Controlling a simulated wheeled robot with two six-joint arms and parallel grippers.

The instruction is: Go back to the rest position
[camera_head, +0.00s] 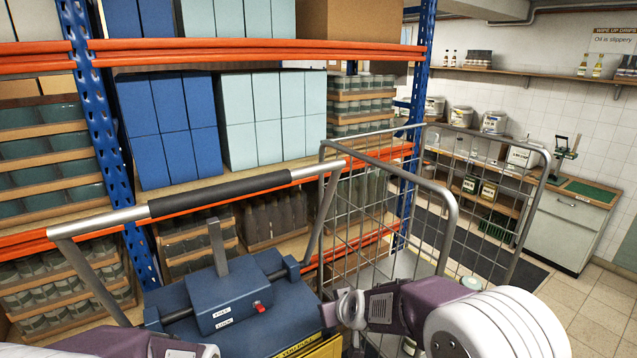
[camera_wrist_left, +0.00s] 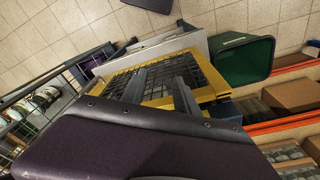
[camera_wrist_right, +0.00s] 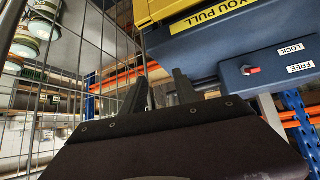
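My left gripper (camera_wrist_left: 160,80) shows in the left wrist view. Its two dark fingers stand apart with nothing between them, in front of a yellow-edged dark grid (camera_wrist_left: 205,60). My right gripper (camera_wrist_right: 160,80) shows in the right wrist view, also with its fingers apart and empty, between a wire cage and the blue unit. In the head view my purple left arm is at the bottom left edge and my purple and white right arm at the bottom right; the fingers of both cannot be made out there.
A blue unit (camera_head: 235,305) with a red switch stands below a grey handle bar (camera_head: 215,192). A wire cage trolley (camera_head: 370,215) stands close by my right arm. A blue and orange rack (camera_head: 100,150) holds boxes and jars. Tiled floor (camera_head: 590,310) is open at right.

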